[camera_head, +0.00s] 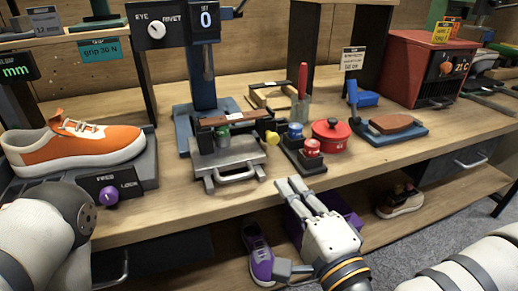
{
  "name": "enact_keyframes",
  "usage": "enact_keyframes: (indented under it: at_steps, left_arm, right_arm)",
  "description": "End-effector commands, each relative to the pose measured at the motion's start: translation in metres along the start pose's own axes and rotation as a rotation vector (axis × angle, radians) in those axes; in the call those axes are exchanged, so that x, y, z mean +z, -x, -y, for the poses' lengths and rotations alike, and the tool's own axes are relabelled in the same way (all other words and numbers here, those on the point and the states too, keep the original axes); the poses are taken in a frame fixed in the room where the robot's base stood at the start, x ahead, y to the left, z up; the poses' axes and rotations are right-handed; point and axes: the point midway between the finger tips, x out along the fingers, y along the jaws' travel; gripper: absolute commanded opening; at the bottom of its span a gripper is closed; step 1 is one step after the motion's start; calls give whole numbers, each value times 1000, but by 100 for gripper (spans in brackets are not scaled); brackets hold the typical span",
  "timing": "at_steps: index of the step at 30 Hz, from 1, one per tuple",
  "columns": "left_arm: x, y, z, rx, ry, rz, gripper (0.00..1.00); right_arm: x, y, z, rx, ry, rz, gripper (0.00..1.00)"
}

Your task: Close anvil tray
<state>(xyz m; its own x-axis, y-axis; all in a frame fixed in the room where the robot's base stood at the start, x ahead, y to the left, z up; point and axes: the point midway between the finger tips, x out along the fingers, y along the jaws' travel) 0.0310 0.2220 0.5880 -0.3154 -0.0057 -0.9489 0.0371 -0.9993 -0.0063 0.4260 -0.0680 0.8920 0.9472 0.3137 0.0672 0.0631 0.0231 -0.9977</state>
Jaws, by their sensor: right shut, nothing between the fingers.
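The anvil tray (243,157) is a grey metal tray with a bar handle (236,176) at its front. It sits at the base of the blue eyelet press (197,75) and sticks out toward the bench's front edge. A small green piece and a yellow knob (272,138) show around it. My right gripper (297,188) is shut and empty, in front of the bench edge, right of the handle and apart from it. My left gripper is out of view; only part of my left arm shows at lower left.
An orange and white sneaker (80,140) rests on a stand at left, above a purple knob (109,195). A rack of small jars (303,155) and a red pot (331,134) stand right of the tray. A purple sneaker (259,255) lies on the shelf below.

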Motion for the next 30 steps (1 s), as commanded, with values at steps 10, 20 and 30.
enact_keyframes:
  at_steps: [10, 20, 30]
  left_arm:
    - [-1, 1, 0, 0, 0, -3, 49]
    - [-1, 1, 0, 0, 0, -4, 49]
    - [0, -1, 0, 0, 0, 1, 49]
  right_arm:
    - [1, -75, 0, 1, 3, 1, 0]
    - [1, -107, -1, 3, 1, 3, 0]
    - [1, -112, -3, 4, 2, 3, 0]
